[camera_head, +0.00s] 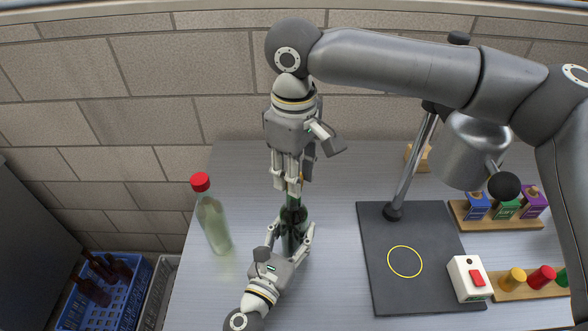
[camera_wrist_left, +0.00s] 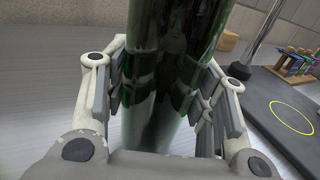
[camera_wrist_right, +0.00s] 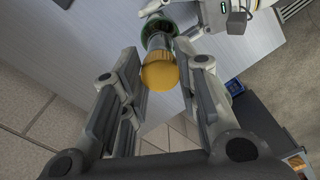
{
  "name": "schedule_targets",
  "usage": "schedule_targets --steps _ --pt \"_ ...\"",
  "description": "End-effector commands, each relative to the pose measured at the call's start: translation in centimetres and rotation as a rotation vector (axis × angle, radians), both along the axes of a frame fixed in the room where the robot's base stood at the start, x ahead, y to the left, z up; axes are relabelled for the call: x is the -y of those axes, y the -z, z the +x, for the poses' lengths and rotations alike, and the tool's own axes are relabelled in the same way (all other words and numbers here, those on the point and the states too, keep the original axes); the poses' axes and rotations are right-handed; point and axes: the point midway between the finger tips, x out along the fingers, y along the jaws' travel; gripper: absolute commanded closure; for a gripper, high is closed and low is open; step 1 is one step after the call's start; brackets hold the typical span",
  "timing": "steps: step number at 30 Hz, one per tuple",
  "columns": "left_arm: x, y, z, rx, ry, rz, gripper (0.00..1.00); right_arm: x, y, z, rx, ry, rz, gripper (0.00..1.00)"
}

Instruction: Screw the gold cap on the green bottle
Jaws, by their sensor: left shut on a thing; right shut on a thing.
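The dark green bottle (camera_head: 294,240) stands upright on the metal table; its body fills the middle of the left wrist view (camera_wrist_left: 165,90). My left gripper (camera_head: 289,226) is shut on its body, fingers on both sides. My right gripper (camera_head: 291,184) points down from above, over the bottle's neck, and is shut on the gold cap (camera_wrist_right: 163,73). The cap sits between its fingertips in the right wrist view, in line with the neck. In the head view the fingers mostly hide the cap. I cannot tell how far it is seated on the mouth.
A pale bottle with a red cap (camera_head: 213,224) stands to the left. A dark mat (camera_head: 415,285) with a yellow ring and a lamp stand (camera_head: 408,170) lies right. Beyond are a white box with a red switch (camera_head: 468,279) and wooden racks (camera_head: 510,294). A blue crate (camera_head: 115,310) is lower left.

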Motion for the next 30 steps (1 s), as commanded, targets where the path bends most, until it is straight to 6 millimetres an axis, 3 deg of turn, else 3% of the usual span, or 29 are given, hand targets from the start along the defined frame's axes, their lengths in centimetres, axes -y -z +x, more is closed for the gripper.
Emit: schedule_targets --steps 11,12,17,26,30 --pt "0.0 -0.1 0.0 0.002 0.000 0.000 0.92 0.0 0.8 0.0 -0.001 -0.001 0.001 0.78" --pt "0.0 -0.1 0.0 0.002 0.000 0.000 1.00 0.0 0.8 0.0 0.000 -0.001 0.000 0.70" --pt "0.0 -0.1 0.0 0.002 -0.001 0.000 1.00 0.0 0.8 0.0 0.000 0.000 0.000 0.50" --pt "0.0 -0.1 0.0 0.002 0.000 0.000 1.00 0.0 0.7 0.0 0.000 0.000 0.000 0.50" --pt "0.0 -0.1 0.0 0.002 0.000 0.000 1.00 0.0 -0.7 0.0 0.001 0.000 0.002 0.50"
